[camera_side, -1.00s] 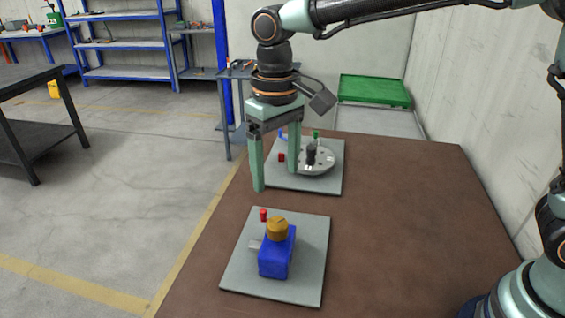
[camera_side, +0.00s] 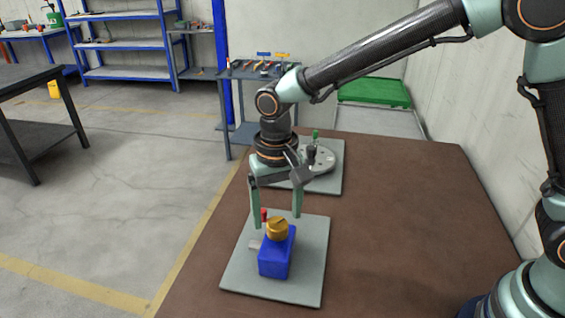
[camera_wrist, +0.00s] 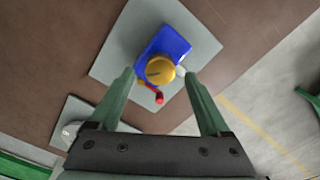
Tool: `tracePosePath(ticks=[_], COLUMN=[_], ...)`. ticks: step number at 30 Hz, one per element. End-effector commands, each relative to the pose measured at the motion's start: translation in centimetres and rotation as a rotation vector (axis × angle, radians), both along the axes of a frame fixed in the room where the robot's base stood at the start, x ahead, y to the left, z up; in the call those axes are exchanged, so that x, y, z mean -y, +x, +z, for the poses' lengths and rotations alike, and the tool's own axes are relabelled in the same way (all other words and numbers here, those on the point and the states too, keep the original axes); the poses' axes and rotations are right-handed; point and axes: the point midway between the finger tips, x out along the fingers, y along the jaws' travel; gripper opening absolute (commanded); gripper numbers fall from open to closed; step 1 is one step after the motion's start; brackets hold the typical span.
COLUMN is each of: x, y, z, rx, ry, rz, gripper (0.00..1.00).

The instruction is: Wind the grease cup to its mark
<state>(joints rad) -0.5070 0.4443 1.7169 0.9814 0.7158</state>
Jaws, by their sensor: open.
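The grease cup is a brass-coloured round cap (camera_side: 278,228) on top of a blue block (camera_side: 275,258), which stands on a grey plate (camera_side: 305,270). In the wrist view the cap (camera_wrist: 160,70) shows a dark line across its top. A red-tipped post (camera_side: 264,214) stands beside the cap; its red end (camera_wrist: 159,98) also shows in the wrist view. My gripper (camera_side: 278,222) is open, with its fingers pointing down behind and above the cap. In the wrist view the fingertips (camera_wrist: 160,76) appear on either side of the cap, with nothing between them touched.
A second grey plate (camera_side: 334,180) with a round grey disc (camera_side: 323,162) and a green-topped post (camera_side: 315,135) lies farther back. The brown table (camera_side: 420,220) is clear on the right. A tool cart (camera_side: 250,75) stands beyond the table.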

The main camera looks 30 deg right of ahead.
Motion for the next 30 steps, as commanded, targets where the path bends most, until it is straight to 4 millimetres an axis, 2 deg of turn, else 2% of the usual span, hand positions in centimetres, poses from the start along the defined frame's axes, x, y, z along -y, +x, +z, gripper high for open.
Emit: tracePosePath(ticks=[6,15,16,22,30], x=[0.0,0.0,0.0,0.0,0.0], y=[0.0,0.0,0.0,0.0,0.0], z=[-1.9,-2.1,-2.1,-2.1,-2.0], rx=[0.0,0.001,0.001,0.001,0.001], ry=[0.0,0.001,0.001,0.001,0.001], rz=[0.0,0.0,0.0,0.001,0.027], gripper=[0.81,0.81,0.77,0.0,0.0])
